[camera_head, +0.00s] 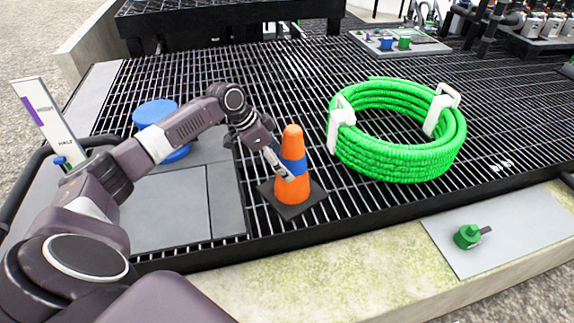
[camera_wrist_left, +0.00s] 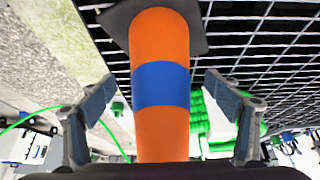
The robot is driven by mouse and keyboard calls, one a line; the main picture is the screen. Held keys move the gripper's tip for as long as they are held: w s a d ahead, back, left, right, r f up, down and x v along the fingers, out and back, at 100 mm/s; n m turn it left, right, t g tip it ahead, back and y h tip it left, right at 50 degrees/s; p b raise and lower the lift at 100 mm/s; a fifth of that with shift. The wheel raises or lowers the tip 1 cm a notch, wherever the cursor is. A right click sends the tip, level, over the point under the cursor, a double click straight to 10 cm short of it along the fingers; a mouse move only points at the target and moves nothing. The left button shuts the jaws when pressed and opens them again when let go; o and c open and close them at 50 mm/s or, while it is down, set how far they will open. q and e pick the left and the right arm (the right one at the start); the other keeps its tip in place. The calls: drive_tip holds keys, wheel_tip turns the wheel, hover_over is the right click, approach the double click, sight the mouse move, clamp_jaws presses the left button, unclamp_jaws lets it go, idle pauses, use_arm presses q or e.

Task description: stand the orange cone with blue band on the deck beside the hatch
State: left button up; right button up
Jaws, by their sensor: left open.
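The orange cone with a blue band (camera_head: 292,167) stands upright on its dark square base on the black grating deck. My left gripper (camera_head: 283,165) is at the cone's left side, close to the band. In the left wrist view the cone (camera_wrist_left: 160,125) rises between the two spread fingers of my left gripper (camera_wrist_left: 165,100), with a visible gap on each side. The gripper is open. The hatch appears to be the grey panel (camera_head: 182,207) left of the cone, with a blue round piece (camera_head: 156,112) on it. My right gripper is not in view.
A coiled green hose (camera_head: 400,150) with white clips lies on the grating right of the cone. A marked white sign (camera_head: 45,118) stands at the left. A grey plate with a green valve (camera_head: 468,236) lies on the front ledge. Grating behind the cone is clear.

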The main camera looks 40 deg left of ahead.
use_arm(q)
drive_tip(key=p+v, duration=0.1)
drive_tip(key=v, duration=0.7)
drive_tip(key=shift+r, duration=0.4)
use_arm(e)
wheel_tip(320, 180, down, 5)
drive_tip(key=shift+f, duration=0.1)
use_arm(q)
drive_tip(key=shift+s+a, duration=0.1)
drive_tip(key=shift+a, duration=0.05)
